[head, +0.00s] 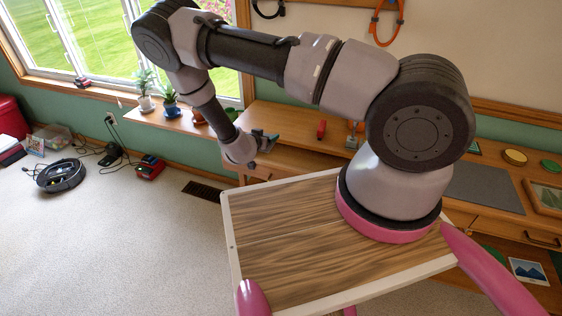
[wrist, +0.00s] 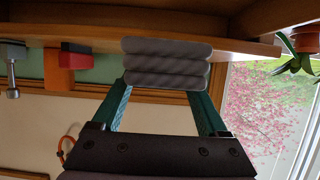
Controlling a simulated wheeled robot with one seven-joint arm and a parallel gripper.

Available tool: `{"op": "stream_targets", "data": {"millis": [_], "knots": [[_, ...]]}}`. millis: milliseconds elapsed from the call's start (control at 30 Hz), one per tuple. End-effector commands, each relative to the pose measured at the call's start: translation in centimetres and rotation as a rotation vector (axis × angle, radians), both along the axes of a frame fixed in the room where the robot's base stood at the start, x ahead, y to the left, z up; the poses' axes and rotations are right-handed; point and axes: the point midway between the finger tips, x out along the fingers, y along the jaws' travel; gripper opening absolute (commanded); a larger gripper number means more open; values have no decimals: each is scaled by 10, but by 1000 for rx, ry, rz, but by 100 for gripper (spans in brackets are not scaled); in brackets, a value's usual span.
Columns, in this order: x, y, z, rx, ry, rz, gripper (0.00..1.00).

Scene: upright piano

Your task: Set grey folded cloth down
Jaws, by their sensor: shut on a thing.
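The grey folded cloth (wrist: 165,66) is a thick, layered bundle in the wrist view. It sits between the two green fingers of my gripper (wrist: 163,88), which is shut on it. In the head view my gripper (head: 264,140) is at the front left part of the wooden desk (head: 283,118). The cloth cannot be made out clearly there. The wrist view looks upside down, with the wooden surface (wrist: 70,22) along the top edge, close to the cloth. I cannot tell whether the cloth touches it.
Potted plants (head: 170,108) stand on the window-side shelf (head: 187,126) to the left. A robot vacuum (head: 62,175) is on the carpet. Open carpet (head: 130,240) lies at left.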

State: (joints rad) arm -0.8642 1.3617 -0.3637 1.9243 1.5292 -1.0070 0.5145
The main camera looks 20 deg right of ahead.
Motion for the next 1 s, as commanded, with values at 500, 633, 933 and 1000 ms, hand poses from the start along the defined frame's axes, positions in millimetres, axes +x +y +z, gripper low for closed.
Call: {"op": "stream_targets", "data": {"millis": [500, 633, 933, 1000], "knots": [[0, -1, -68, 0, 1, 0, 23], [0, -1, -84, -1, 1, 0, 23], [0, 0, -85, 0, 0, 1, 23], [0, 0, -88, 0, 0, 1, 23]]}}
